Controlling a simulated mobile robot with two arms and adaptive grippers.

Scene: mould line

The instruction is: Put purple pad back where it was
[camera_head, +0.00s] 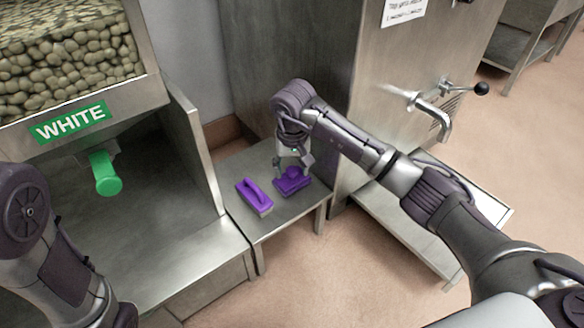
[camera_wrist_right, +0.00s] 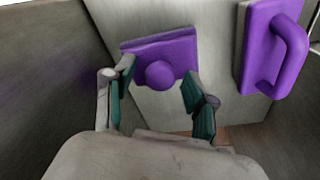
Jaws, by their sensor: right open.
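A purple pad with a round knob (camera_head: 293,184) lies on the small steel side table (camera_head: 284,214), under my right gripper (camera_head: 293,167). In the right wrist view the same pad (camera_wrist_right: 160,56) is ahead of the open fingers of my right gripper (camera_wrist_right: 155,105), its knob between and just beyond them. A second purple piece with a bar handle (camera_head: 254,197) lies to its left on the table; it shows at upper right in the right wrist view (camera_wrist_right: 272,47). My left arm is at the left edge, but its gripper is out of view.
A steel bin of potato-like items with a green WHITE label (camera_head: 71,122) and a green knob (camera_head: 106,173) stands at left. A steel machine with a tap (camera_head: 434,113) stands at right, above a low tray (camera_head: 405,239). The table front is bare.

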